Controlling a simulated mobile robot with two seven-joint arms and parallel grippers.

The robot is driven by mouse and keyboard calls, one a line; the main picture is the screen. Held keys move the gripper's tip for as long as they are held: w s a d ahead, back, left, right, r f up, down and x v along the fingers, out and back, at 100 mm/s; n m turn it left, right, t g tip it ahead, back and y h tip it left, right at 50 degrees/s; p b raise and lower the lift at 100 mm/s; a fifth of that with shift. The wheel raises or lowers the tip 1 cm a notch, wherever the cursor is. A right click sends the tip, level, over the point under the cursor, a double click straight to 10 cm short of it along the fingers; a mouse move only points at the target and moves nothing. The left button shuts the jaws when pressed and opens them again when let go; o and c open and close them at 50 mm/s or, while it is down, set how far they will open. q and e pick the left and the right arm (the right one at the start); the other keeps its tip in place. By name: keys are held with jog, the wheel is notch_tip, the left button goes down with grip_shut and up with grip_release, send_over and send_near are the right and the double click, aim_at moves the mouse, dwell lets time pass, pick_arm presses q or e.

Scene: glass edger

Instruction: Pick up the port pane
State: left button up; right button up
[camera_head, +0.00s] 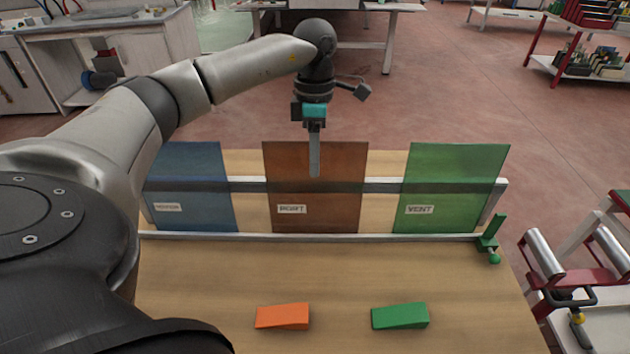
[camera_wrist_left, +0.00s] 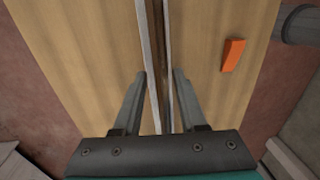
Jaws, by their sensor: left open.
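Three tinted panes stand upright in a row in the head view: a blue pane (camera_head: 189,180), a brown-orange pane (camera_head: 315,195) and a green pane (camera_head: 455,180). The green one's label reads VENT; the other two labels are too blurred to read surely, so I cannot tell which is the port pane. My left gripper (camera_head: 314,172) points down at the upper part of the brown-orange pane. In the left wrist view its open fingers (camera_wrist_left: 160,82) lie on either side of a thin brown edge (camera_wrist_left: 156,40), apparently this pane seen edge-on. My right gripper is out of view.
A pale rail (camera_head: 380,237) runs along the front of the panes, with a green clamp-like part (camera_head: 490,240) at its right end. An orange wedge (camera_head: 283,316) and a green wedge (camera_head: 400,316) lie on the wooden table (camera_head: 340,275). A roller stand (camera_head: 545,255) is at right.

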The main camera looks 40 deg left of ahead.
aim_at(315, 194)
pick_arm(q)
jog(key=shift+s+d+f, duration=0.1)
jog(key=shift+d+f, duration=0.05)
jog(key=shift+f, duration=1.25)
jog(key=shift+c, duration=0.3)
grip_shut()
jog(key=shift+r, duration=0.1)
